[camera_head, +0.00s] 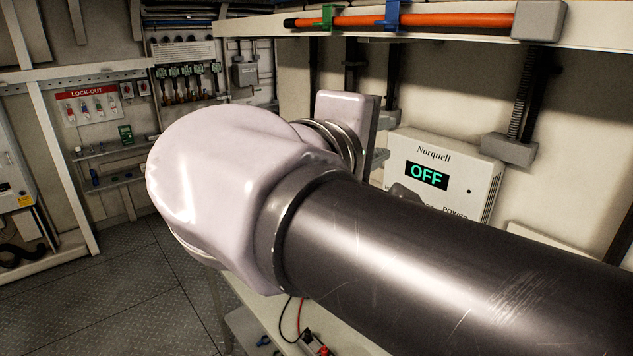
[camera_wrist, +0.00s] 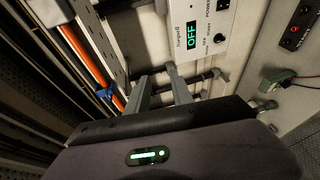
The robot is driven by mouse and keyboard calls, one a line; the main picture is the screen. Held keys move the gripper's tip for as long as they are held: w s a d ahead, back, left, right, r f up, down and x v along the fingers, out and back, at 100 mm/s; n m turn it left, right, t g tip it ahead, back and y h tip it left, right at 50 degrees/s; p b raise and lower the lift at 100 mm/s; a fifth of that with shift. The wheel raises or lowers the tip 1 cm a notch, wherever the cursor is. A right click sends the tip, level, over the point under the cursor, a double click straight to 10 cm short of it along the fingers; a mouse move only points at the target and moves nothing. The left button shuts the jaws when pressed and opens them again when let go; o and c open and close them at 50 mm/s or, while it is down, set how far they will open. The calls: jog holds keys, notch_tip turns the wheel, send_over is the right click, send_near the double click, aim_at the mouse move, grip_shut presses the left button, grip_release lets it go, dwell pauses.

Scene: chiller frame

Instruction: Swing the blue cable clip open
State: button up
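The blue cable clip (camera_head: 391,16) sits on the orange cable (camera_head: 445,20) along the shelf at the top of the head view. It also shows in the wrist view (camera_wrist: 105,93), left of my gripper. It appears to be around the cable; I cannot tell whether its latch is closed. My gripper (camera_wrist: 158,74) has its two grey fingers apart with nothing between them. It is clear of the clip, on the side of the white unit. In the head view my arm hides the fingers.
A green clip (camera_head: 327,17) holds the cable farther left, and a grey block (camera_head: 539,20) stands at its right end. Below the shelf is a white Norquell unit (camera_head: 479,178) reading OFF. My large arm fills the foreground. A red and black lead (camera_head: 302,330) lies low on the bench.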

jog(key=s+d+f+m+g+y+b, duration=0.1)
jog(key=s+d+f+g+b, duration=0.1)
jog(key=f, duration=0.8)
jog(key=shift+s+d+m+g, duration=0.25)
jog(key=shift+d+m+g, duration=0.2)
jog(key=shift+d, duration=0.4)
